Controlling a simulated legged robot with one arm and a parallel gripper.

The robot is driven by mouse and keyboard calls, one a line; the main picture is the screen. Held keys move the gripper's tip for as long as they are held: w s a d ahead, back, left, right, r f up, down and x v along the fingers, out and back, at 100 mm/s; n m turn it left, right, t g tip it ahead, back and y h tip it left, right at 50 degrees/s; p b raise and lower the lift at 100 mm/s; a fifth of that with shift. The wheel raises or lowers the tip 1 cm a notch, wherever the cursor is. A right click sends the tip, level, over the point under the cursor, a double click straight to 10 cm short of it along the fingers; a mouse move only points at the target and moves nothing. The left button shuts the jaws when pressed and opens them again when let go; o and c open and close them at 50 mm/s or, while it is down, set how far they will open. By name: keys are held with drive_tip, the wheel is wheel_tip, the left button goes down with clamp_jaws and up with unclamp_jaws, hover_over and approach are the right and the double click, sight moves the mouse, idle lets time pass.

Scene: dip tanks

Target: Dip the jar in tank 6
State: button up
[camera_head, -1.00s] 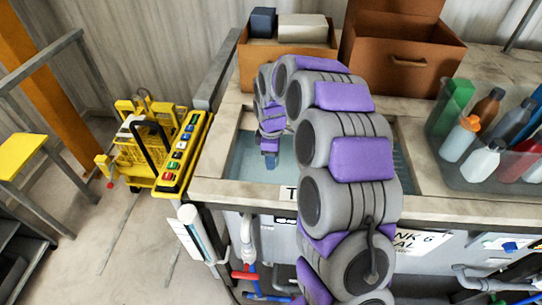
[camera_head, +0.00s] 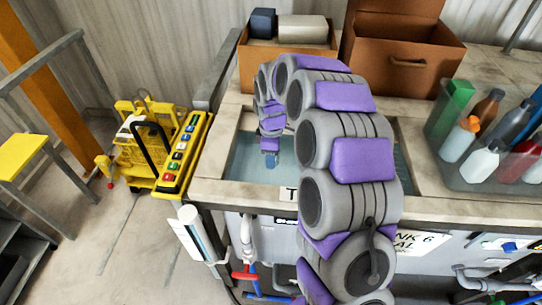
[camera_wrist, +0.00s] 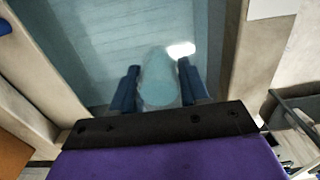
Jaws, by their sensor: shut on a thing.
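My gripper (camera_wrist: 158,88) is shut on a pale, rounded jar (camera_wrist: 157,78), with one dark blue finger on each side of it. In the head view my gripper (camera_head: 271,158) points down inside the left part of a tank (camera_head: 240,187) of bluish liquid. The jar looks tinted like the liquid around it, but how deep it sits is hard to tell. My arm hides much of the tank.
A clear bin of bottles (camera_head: 460,177) stands on the right of the counter. An open brown box (camera_head: 407,62) and a smaller box (camera_head: 288,54) are at the back. A yellow cart (camera_head: 150,150) stands on the floor left of the tank. Pipes run below.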

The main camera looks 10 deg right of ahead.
wheel_tip(320, 180, up, 9)
drive_tip(key=p, duration=0.4)
idle(0.4)
drive_tip(key=shift+r, duration=0.25)
